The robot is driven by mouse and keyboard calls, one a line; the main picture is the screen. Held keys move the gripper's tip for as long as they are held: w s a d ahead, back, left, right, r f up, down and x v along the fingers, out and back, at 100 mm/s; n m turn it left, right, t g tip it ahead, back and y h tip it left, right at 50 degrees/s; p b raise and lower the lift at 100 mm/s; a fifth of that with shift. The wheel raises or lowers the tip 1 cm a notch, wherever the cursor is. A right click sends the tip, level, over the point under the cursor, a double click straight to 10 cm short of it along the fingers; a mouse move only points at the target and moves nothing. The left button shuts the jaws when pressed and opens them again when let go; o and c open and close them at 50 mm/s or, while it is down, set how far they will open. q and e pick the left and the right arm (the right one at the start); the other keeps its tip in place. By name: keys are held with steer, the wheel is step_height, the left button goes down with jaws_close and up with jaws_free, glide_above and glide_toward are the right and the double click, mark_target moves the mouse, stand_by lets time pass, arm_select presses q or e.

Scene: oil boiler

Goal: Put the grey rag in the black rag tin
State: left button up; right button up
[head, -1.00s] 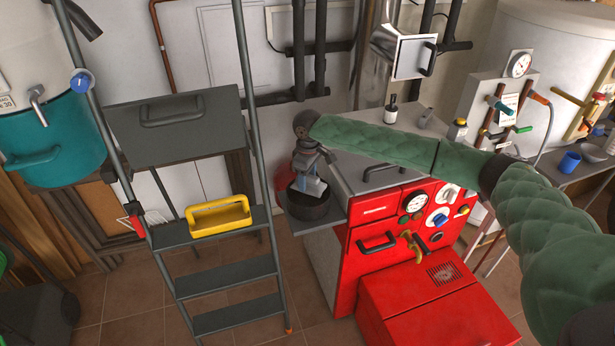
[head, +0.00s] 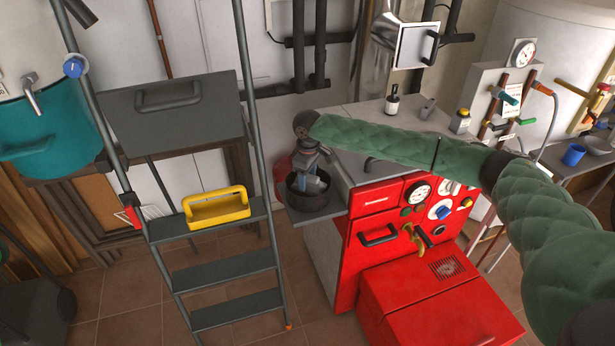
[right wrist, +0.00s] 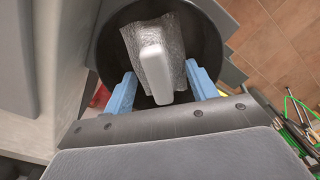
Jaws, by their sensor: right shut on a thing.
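The black rag tin (head: 306,203) stands open on a grey side shelf at the left of the red boiler. My right gripper (head: 309,184) points down into its mouth. In the right wrist view the grey rag (right wrist: 180,32), a crinkled cloth with a pale grey block on it, lies between the blue fingers of my right gripper (right wrist: 163,92). The gripper is shut on the rag. The dark inside of the tin (right wrist: 112,48) surrounds the rag and fingertips. I cannot tell whether the rag touches the tin's floor. My left gripper is out of view.
A stepladder (head: 222,275) with a yellow tray (head: 218,214) stands left of the tin. Dark pipes (head: 310,50) run behind.

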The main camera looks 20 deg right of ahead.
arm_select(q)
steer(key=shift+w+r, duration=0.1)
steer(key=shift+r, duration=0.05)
arm_select(e)
steer(key=o, duration=1)
steer(key=shift+c, duration=0.2)
steer(key=shift+r+p, duration=0.25)
steer(key=shift+p, duration=0.05)
step_height(320, 180, up, 4)
steer(key=p, duration=0.3)
steer(key=shift+f, duration=0.2)
step_height(320, 180, up, 2)
steer(key=p, duration=0.2)
steer(key=shift+r+p, duration=0.2)
steer(key=shift+p, duration=0.2)
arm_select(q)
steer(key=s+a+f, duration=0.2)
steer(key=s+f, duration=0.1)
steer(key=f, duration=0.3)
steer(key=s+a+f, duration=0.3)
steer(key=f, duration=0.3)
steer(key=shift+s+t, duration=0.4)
arm_select(e)
steer(key=shift+r, duration=0.2)
